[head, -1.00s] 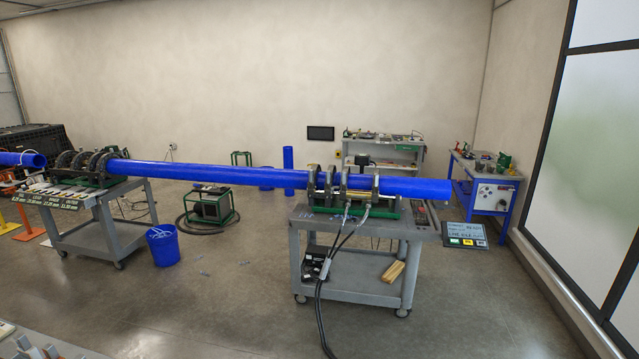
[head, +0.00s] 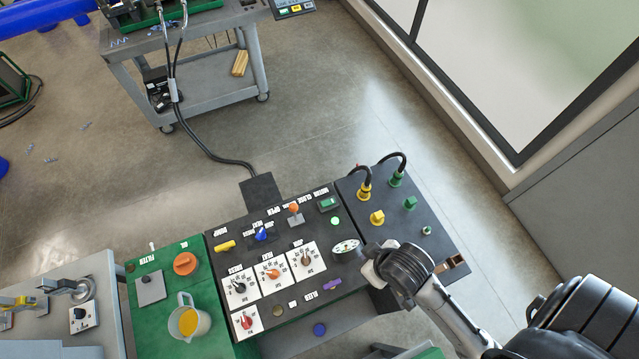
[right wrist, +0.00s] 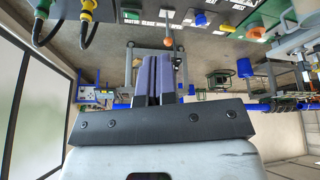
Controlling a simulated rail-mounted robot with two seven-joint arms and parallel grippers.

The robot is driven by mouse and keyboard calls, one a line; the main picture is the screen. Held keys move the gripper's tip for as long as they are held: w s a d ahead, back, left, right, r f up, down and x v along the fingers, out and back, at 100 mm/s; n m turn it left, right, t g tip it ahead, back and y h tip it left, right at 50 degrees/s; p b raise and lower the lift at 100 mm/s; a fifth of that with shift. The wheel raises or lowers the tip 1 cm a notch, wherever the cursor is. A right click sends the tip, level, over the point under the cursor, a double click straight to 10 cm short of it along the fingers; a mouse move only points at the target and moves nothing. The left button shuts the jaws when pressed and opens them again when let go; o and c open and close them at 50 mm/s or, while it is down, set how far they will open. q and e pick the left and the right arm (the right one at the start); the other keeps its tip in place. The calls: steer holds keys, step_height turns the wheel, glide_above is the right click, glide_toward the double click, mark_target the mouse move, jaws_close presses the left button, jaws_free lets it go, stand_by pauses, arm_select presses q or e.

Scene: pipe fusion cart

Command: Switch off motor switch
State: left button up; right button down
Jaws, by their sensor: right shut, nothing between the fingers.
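The black control panel (head: 290,250) lies below me in the head view. A green switch (head: 328,203) sits at its top right, above a bright green lamp (head: 335,221). My right gripper (right wrist: 158,58) is shut and empty, near the panel but apart from these controls. Its fingertips are not clear in the head view. My left gripper is out of view.
Hoses arch from yellow and green fittings (head: 364,190) on the panel's right section. A measuring jug (head: 188,318) stands on the green unit at left. A blue knob (head: 262,234) and several dials are close by. The floor (head: 330,110) beyond is clear up to the grey cart (head: 205,90).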

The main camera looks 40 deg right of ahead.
steer(key=w+d+r+n+t+h+b, duration=0.1)
steer(key=w+d+r+t+h+b, duration=0.2)
steer(key=w+b, duration=0.8)
steer(key=w+d+n+t+h+b, duration=0.1)
steer(key=w+d+n+t+b, duration=0.15)
steer(key=w+t+b, duration=0.75)
steer(key=w+d+r+n+t+y+b, duration=0.35)
steer(key=w+r+n+t, duration=0.35)
steer(key=w+r+n, duration=0.65)
steer(key=w+a+f+n+g+y, duration=0.4)
steer(key=a+f+n+g+y, duration=0.1)
steer(key=f+n+y, duration=0.5)
steer(key=n+g+h, duration=0.5)
steer(key=g+h, duration=0.3)
steer(key=g, duration=1.1)
glide_toward(325, 205)
steer(key=shift+y, duration=0.25)
steer(key=f, duration=0.4)
steer(key=f+b, duration=0.1)
steer(key=f, duration=0.1)
steer(key=shift+w+a, duration=0.15)
steer(key=shift+a, duration=0.15)
steer(key=shift+a+f, duration=0.15)
steer(key=shift+f, duration=0.6)
